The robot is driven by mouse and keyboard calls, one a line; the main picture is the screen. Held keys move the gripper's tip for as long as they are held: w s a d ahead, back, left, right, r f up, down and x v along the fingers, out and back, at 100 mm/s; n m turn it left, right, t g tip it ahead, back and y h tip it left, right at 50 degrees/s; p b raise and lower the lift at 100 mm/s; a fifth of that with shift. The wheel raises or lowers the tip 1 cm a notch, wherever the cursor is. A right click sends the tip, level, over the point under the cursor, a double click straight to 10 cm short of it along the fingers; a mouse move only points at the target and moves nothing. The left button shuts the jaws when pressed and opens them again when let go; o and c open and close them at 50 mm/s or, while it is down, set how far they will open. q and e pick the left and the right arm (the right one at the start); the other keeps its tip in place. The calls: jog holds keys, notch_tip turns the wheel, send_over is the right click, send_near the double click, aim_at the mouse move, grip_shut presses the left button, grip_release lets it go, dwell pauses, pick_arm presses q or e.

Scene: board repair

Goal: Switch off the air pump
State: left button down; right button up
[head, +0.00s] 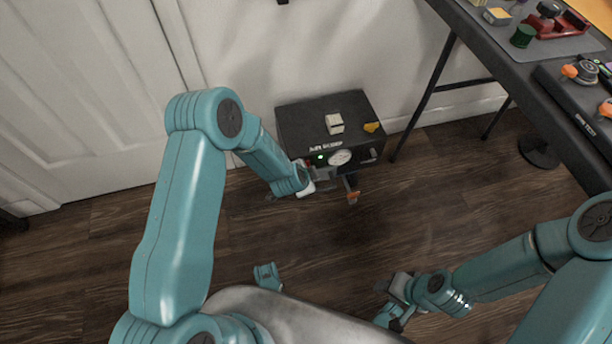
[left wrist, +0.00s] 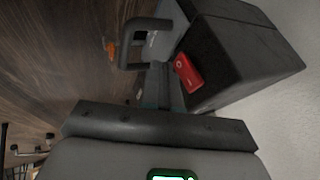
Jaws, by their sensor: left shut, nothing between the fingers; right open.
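The air pump (head: 300,120) is a black box on the floor against the wall. A green light (head: 320,157) glows on its front beside a round white gauge (head: 341,157). My left gripper (head: 318,174) is shut and empty at the left part of the pump's front. In the left wrist view the pump (left wrist: 235,60) fills the upper right. A red switch (left wrist: 188,73) stands out on it, close beside my left fingers (left wrist: 160,88); I cannot tell whether they touch it. My right gripper (head: 388,302) is open and empty, low over the floor, away from the pump.
A pale block (head: 334,123) and a yellow piece (head: 371,127) are on the pump's top. A dark workbench (head: 500,60) with tools stands at the right, its legs near the pump. A white door (head: 80,100) is at the left. The wooden floor before the pump is mostly clear.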

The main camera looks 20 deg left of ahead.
pick_arm(q)
jog(key=shift+w+a+f, duration=0.1)
jog(key=shift+w+a, duration=0.35)
jog(key=shift+w, duration=0.2)
